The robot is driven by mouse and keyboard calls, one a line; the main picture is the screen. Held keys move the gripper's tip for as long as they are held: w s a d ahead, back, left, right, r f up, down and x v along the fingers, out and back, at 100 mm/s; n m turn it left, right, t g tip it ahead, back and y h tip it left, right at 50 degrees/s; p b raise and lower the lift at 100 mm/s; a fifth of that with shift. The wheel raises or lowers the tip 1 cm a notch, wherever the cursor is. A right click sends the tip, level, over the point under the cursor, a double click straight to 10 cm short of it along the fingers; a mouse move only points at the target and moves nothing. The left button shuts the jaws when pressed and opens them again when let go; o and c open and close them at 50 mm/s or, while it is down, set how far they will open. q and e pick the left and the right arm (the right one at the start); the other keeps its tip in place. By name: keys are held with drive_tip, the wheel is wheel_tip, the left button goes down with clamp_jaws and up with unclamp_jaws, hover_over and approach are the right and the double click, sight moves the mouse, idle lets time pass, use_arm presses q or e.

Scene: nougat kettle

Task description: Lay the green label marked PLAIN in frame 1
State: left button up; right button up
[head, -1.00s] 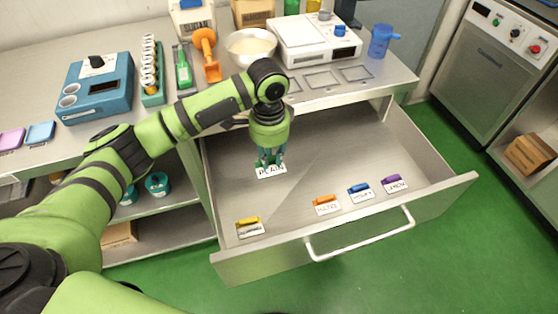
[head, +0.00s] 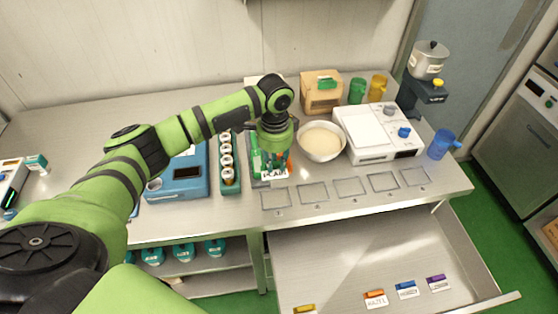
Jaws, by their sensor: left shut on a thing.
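My left gripper (head: 273,160) is shut on the PLAIN label (head: 275,174). Its white card shows below the fingertips, and its green grip is mostly hidden between them. The gripper hangs over the worktop, just behind frame 1 (head: 276,208), the leftmost of a row of flat grey frames. Frame 1 looks empty, with a small number at its front edge. The label appears apart from the frame; its exact height above the worktop is hard to tell. My right gripper is not in view.
Several empty frames continue to the right, such as one at mid-row (head: 349,196). A white bowl (head: 320,142) and a white scale (head: 375,140) stand behind them. A rack (head: 229,175) is left of the gripper. The open drawer (head: 350,262) below holds several other labels.

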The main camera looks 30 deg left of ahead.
sight(276, 169)
use_arm(q)
drive_tip(key=shift+s+d+f, duration=0.1)
drive_tip(key=shift+d+f, duration=0.15)
drive_tip(key=shift+f, duration=0.3)
wheel_tip(276, 169, down, 4)
drive_tip(key=shift+a+r+b, duration=0.1)
drive_tip(key=shift+b, duration=0.7)
wheel_tip(276, 169, down, 4)
drive_tip(key=b, duration=0.5)
drive_tip(key=shift+f+b, duration=0.35)
drive_tip(key=shift+f, duration=1)
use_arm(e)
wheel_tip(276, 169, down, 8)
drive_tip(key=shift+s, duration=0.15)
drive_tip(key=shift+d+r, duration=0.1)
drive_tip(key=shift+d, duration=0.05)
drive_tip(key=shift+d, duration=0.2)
use_arm(q)
drive_tip(key=shift+p, duration=0.6)
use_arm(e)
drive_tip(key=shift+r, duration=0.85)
use_arm(q)
drive_tip(key=shift+f, duration=0.25)
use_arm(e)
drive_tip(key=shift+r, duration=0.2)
